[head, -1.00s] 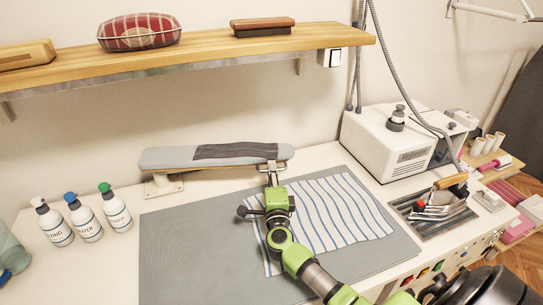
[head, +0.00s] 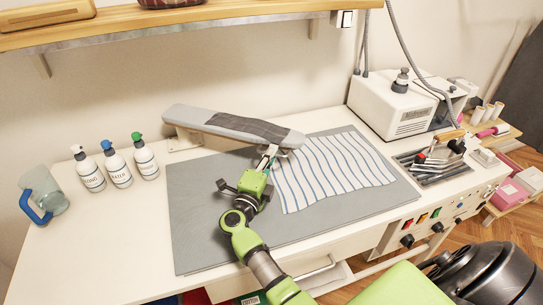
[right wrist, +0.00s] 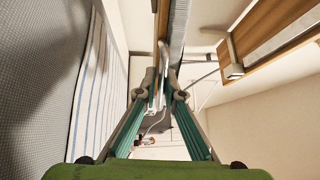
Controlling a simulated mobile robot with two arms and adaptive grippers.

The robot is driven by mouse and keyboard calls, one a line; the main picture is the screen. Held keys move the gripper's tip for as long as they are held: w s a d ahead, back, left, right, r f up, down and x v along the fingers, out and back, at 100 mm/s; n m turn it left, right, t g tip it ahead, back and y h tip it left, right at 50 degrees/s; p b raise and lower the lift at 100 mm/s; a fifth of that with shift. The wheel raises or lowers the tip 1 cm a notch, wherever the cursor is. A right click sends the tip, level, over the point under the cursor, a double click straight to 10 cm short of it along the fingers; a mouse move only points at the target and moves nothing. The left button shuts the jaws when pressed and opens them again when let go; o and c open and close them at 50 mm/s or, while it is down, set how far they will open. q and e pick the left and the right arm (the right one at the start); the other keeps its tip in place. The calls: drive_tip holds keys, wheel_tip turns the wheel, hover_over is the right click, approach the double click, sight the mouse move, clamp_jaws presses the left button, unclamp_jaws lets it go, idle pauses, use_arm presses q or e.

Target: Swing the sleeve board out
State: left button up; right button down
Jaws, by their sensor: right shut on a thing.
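The sleeve board (head: 196,117) is a long, narrow, grey padded board with a dark patch on it. It stands on a light bracket (head: 186,138) at the back of the white table. Its right end points forward, over the grey mat. My right gripper (head: 268,157) is at that end, below the board's front edge, shut on the board's metal handle. In the right wrist view, the gripper's two fingers (right wrist: 164,88) close around the thin handle (right wrist: 162,55). The fingers partly hide the grip. My left gripper is not in view.
A striped cloth (head: 340,170) lies on the grey mat (head: 205,225) beside the gripper. Several bottles (head: 118,168) and a jug (head: 42,188) stand at left. A white machine (head: 385,108) and a tool tray (head: 432,165) are at right. A shelf (head: 200,20) hangs above.

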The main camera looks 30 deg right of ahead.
drive_tip(key=shift+r, duration=0.3)
drive_tip(key=c, duration=2.2)
unclamp_jaws()
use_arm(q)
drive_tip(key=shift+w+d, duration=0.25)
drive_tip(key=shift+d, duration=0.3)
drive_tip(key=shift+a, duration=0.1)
use_arm(e)
drive_tip(key=shift+f, duration=0.1)
